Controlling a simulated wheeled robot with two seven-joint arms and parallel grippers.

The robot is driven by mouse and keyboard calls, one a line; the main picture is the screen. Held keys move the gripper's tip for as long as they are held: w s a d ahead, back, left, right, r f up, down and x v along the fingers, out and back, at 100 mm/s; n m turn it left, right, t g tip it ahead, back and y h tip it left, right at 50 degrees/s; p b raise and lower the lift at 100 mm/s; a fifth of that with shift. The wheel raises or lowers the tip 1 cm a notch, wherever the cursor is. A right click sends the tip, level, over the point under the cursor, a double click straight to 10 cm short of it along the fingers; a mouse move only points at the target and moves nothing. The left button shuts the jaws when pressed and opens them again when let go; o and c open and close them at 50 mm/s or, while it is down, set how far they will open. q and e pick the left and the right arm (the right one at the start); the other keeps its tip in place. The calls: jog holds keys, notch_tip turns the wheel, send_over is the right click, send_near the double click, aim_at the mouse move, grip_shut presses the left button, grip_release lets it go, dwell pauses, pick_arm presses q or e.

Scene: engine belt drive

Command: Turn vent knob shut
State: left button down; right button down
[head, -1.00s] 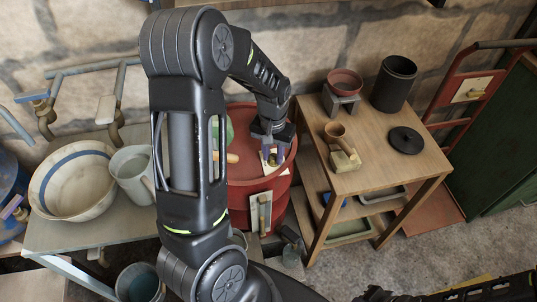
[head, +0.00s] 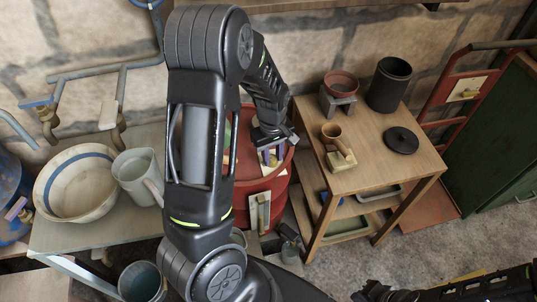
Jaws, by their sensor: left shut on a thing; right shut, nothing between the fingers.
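The red drum (head: 246,190) stands left of the wooden shelf table. My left arm reaches down to the drum's top from above. My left gripper (head: 269,157) is shut at the right part of the drum lid, with purple fingertips beside a pale plate on the lid. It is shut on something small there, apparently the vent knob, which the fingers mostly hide. The knob's turn cannot be read. My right gripper (head: 368,293) is at the bottom edge, dark and partly cut off, shut and empty, away from the drum.
At left, a bench holds a striped basin (head: 75,183) and a grey jug (head: 138,174).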

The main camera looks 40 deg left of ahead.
aim_at(273, 160)
pick_arm(q)
jog(key=shift+w+r+n, duration=0.1)
jog(key=shift+w+n, duration=0.05)
jog(key=shift+n, duration=0.15)
jog(key=c, duration=1.3)
grip_release()
jog(key=shift+d, duration=0.1)
jog(key=shift+o, duration=0.9)
jog(key=shift+s+d+r+p, duration=0.1)
jog(key=shift+s+r+p, duration=0.1)
jog(key=shift+r, duration=1.75)
jog(key=shift+s+r+p, duration=0.1)
jog(key=shift+r+p, duration=0.05)
jog(key=shift+r, duration=1.8)
